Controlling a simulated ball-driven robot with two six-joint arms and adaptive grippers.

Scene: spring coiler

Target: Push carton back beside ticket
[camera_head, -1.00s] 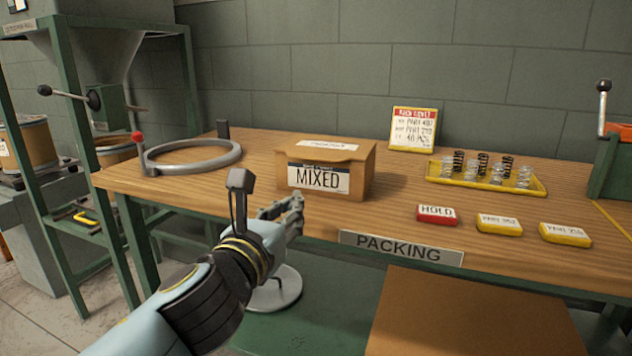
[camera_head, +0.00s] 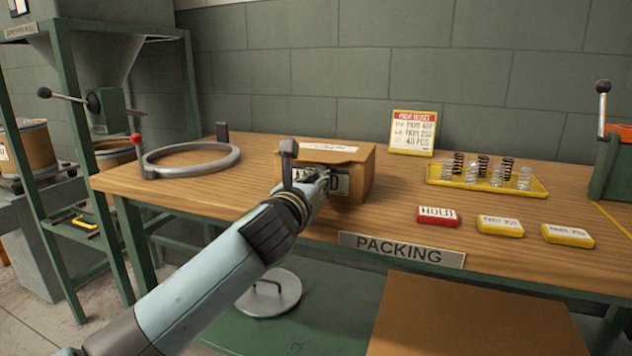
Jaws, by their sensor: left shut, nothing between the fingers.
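The cardboard carton (camera_head: 357,171) stands upright on the wooden packing bench, left of the middle, with a white label partly hidden on its front. My left gripper (camera_head: 325,181) is shut and empty, in front of the carton's front face and covering part of the label. I cannot tell whether it touches the carton. The ticket (camera_head: 412,132), a white card with a red and yellow border, stands at the back of the bench near the wall, to the right of the carton and apart from it. My right gripper is not in view.
A grey metal ring (camera_head: 192,160) lies on the bench left of the carton. A yellow tray (camera_head: 440,177) with several springs is to the right. A red HOLD block (camera_head: 437,217) and two yellow blocks (camera_head: 500,227) lie near the front edge. Bench between carton and ticket is clear.

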